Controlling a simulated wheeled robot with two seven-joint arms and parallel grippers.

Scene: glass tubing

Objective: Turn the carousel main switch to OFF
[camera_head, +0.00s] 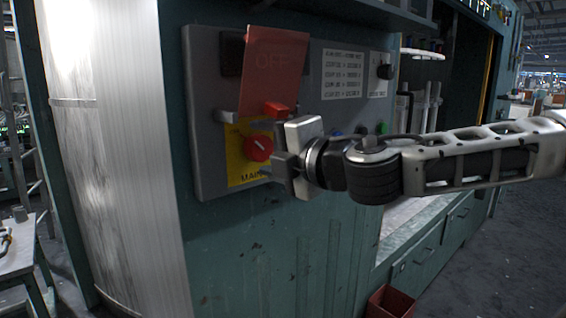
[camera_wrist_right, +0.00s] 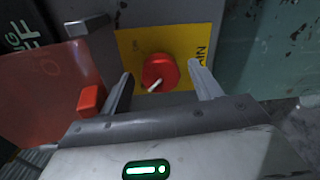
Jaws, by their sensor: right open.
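The main switch is a red round knob (camera_head: 258,148) on a yellow plate (camera_head: 236,172) marked "MAIN", on a grey control panel (camera_head: 205,90). In the right wrist view the knob (camera_wrist_right: 159,72) has a white mark pointing toward the lower left of that picture. My right gripper (camera_head: 277,163) is in front of the knob. In the right wrist view its open fingers (camera_wrist_right: 161,77) stand on either side of the knob; I cannot tell whether they touch it. My left gripper is not in view.
A red block (camera_wrist_right: 91,100) at the red plate's edge is close to one finger. A grey bracket (camera_head: 228,116) juts out beside the yellow plate. A red bin (camera_head: 390,302) stands below.

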